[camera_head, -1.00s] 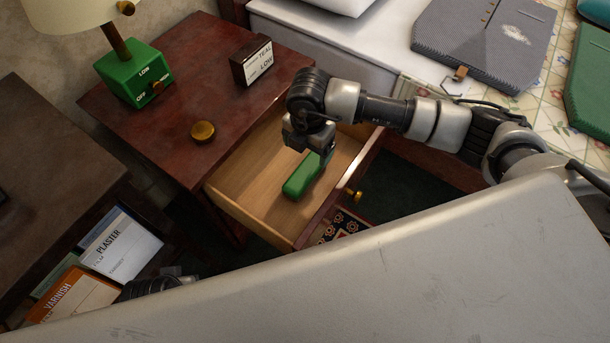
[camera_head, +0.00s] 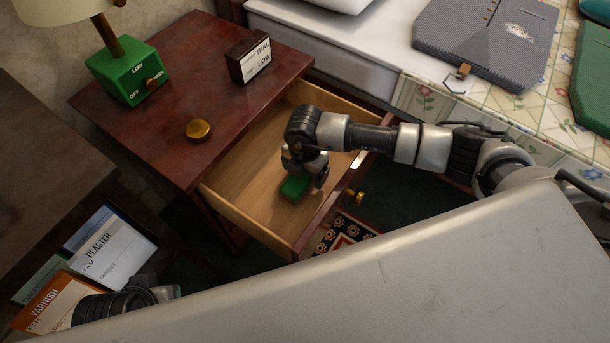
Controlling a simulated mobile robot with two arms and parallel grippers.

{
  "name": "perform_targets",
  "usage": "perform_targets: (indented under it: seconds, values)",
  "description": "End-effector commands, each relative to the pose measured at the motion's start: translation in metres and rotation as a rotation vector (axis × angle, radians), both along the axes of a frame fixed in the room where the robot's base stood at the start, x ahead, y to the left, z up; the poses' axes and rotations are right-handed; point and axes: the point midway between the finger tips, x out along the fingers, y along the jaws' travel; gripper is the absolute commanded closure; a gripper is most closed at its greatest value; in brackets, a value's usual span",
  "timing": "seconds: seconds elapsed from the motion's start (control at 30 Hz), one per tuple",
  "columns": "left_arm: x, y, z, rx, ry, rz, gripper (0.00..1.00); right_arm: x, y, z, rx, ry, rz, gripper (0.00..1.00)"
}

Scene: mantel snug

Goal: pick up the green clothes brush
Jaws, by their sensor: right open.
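The green clothes brush (camera_head: 293,188) lies in the open wooden drawer (camera_head: 237,189) of the dark red nightstand. Only its near end shows; my right gripper hides the rest. My right gripper (camera_head: 306,178) is open and points down into the drawer, right over the brush. One finger shows at the brush's right side. I cannot tell whether the fingers touch it. Part of my left arm (camera_head: 115,305) shows at the lower left; its gripper is not seen.
The nightstand top (camera_head: 180,85) holds a green-based lamp (camera_head: 128,72), a brass knob-like object (camera_head: 199,130) and a small labelled block (camera_head: 249,60). Boxes marked Plaster (camera_head: 112,245) and Varnish (camera_head: 48,302) are at the lower left.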

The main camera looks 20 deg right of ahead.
Motion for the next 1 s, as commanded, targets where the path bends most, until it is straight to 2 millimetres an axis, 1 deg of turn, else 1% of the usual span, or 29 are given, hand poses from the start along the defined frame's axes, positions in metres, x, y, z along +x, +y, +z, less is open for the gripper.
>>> perform_targets:
  seconds: [0.07,0.27,0.3,0.37,0.6,0.67,0.87,0.97,1.0]
  values:
    - [0.0,0.0,-0.002,0.0,0.0,0.0,0.57,0.0,0.0,-0.005,0.0,0.0,0.001,0.15]
    - [0.0,0.0,-0.002,0.0,-0.001,0.0,0.57,0.0,0.0,-0.006,0.001,-0.001,0.001,0.15]
    - [0.0,0.0,-0.001,0.0,-0.001,0.0,0.57,0.0,0.0,-0.006,0.001,-0.001,0.001,0.16]
    - [0.0,0.0,-0.001,0.0,-0.001,0.0,0.57,0.0,0.0,-0.006,0.001,-0.001,0.001,0.26]
    - [0.0,0.0,-0.001,0.0,-0.001,0.0,0.57,0.0,0.0,-0.006,0.001,-0.001,0.001,0.62]
    - [0.0,0.0,-0.002,0.0,-0.001,0.0,0.57,0.0,0.0,-0.005,0.001,-0.001,0.001,0.71]
    - [0.0,0.0,-0.001,0.0,-0.001,0.0,0.57,0.0,0.0,-0.005,0.001,-0.001,0.001,0.71]
    - [0.0,0.0,0.001,0.0,-0.001,0.0,0.57,0.001,0.0,0.002,0.001,-0.002,0.0,0.71]
    - [0.0,0.0,0.003,0.0,-0.001,0.0,0.57,0.001,0.0,0.007,0.002,-0.002,0.0,0.71]
